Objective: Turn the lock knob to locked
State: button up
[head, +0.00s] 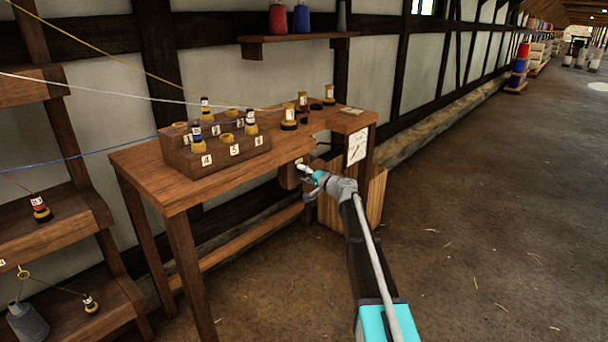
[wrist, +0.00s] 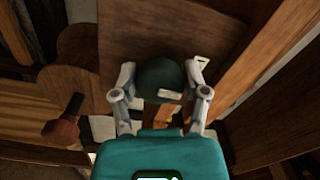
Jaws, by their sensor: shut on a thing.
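The lock knob (wrist: 158,78) is a round dark green knob in the wrist view, with a pale mark on its near edge. It stands out from a brown wooden face. My gripper (wrist: 160,88) is shut on the knob, with one grey finger on either side. The knob cannot be made out there.
A wooden table (head: 150,165) carries a stepped rack (head: 212,158) with numbered holes and several spools. A wooden crank handle (wrist: 62,131) on a round disc is left of my gripper in the wrist view. A white sheet (head: 357,146) hangs at right. The floor at right is open.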

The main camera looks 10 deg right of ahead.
dwell(0.3)
jog(key=o, duration=1.1)
jog(key=shift+o, duration=0.2)
jog(key=v, duration=1.2)
